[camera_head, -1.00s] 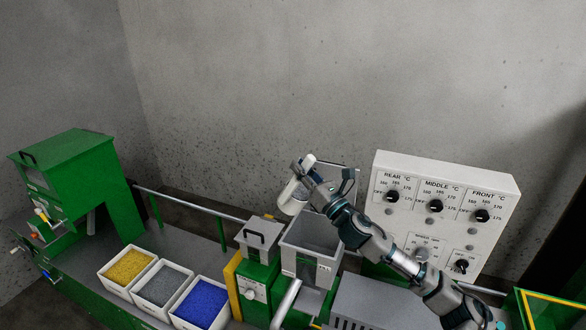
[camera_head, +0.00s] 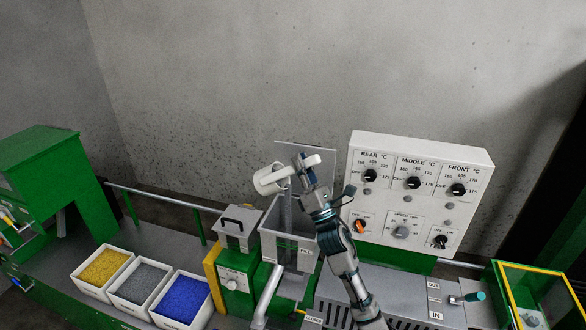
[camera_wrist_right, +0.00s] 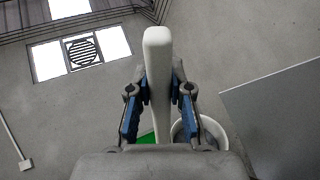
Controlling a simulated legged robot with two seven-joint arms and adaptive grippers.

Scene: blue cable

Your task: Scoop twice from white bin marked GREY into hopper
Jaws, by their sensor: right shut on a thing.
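My right gripper (camera_head: 306,168) is shut on the handle of a white scoop (camera_head: 270,180), above the hopper (camera_head: 279,248). The scoop's cup is tilted over the hopper's open top. A grey streak runs down from the cup into the hopper and looks like falling granules. In the right wrist view the white handle (camera_wrist_right: 158,85) is between the fingers, with part of the cup's rim (camera_wrist_right: 205,125) beyond. The white bin of grey granules (camera_head: 127,303) stands at lower left; its label is not readable. My left gripper is out of view.
A bin of yellow granules (camera_head: 88,288) and one of blue granules (camera_head: 170,322) flank the grey one. A dial panel (camera_head: 480,155) stands right of the hopper. A lidded grey box (camera_head: 237,240) is left of it, and a flat grey plate (camera_head: 318,152) rises behind.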

